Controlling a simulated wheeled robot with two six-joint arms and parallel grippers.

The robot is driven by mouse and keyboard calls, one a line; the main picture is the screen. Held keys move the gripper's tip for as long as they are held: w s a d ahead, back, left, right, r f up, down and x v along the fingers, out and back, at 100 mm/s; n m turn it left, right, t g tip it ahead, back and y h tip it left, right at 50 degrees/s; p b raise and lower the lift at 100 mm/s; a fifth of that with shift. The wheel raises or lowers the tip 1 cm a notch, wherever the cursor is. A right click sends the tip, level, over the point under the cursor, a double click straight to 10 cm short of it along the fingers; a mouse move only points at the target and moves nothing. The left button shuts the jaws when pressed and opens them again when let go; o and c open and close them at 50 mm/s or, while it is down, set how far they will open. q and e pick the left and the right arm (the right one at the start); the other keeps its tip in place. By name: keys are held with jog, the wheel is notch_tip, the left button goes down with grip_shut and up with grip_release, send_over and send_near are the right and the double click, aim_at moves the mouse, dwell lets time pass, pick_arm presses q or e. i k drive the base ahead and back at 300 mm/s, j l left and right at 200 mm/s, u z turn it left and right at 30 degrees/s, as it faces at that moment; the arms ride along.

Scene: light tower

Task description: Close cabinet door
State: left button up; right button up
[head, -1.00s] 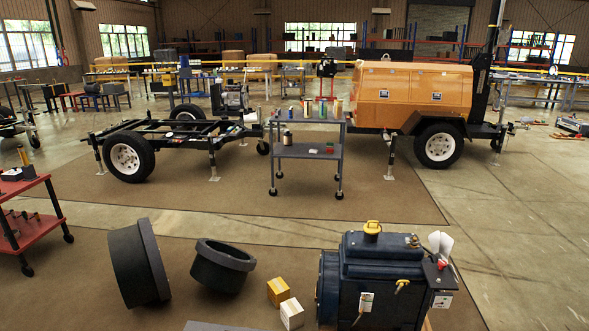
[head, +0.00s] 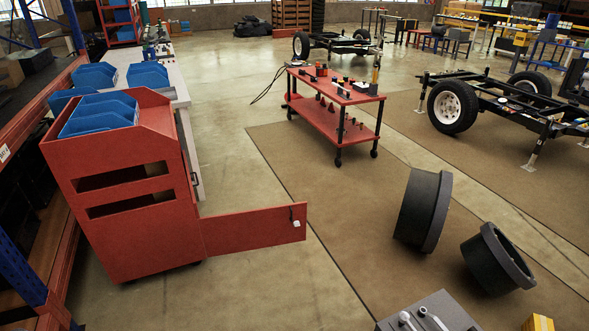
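A red cabinet (head: 135,235) stands at the left in the head view, with blue bins (head: 100,112) on its top and two dark slots in its side. Its red door (head: 255,232) is swung wide open and sticks out to the right, low above the floor. A small dark handle with a whitish piece (head: 294,218) sits near the door's free end. The inside of the cabinet is hidden from this angle. Neither of my grippers shows in the view.
A red cart (head: 335,103) with small parts stands beyond the door. Two black ring-shaped parts (head: 422,210) stand on the brown mat at the right. A grey box (head: 430,313) is at the bottom. Shelving (head: 30,290) lines the left edge. Bare floor lies around the door.

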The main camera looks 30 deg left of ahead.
aim_at(241, 231)
jog(key=j+u, duration=0.1)
jog(key=u, duration=1.05)
jog(key=i, duration=0.45)
jog(key=i+l+u, duration=0.15)
jog(key=i, duration=0.25)
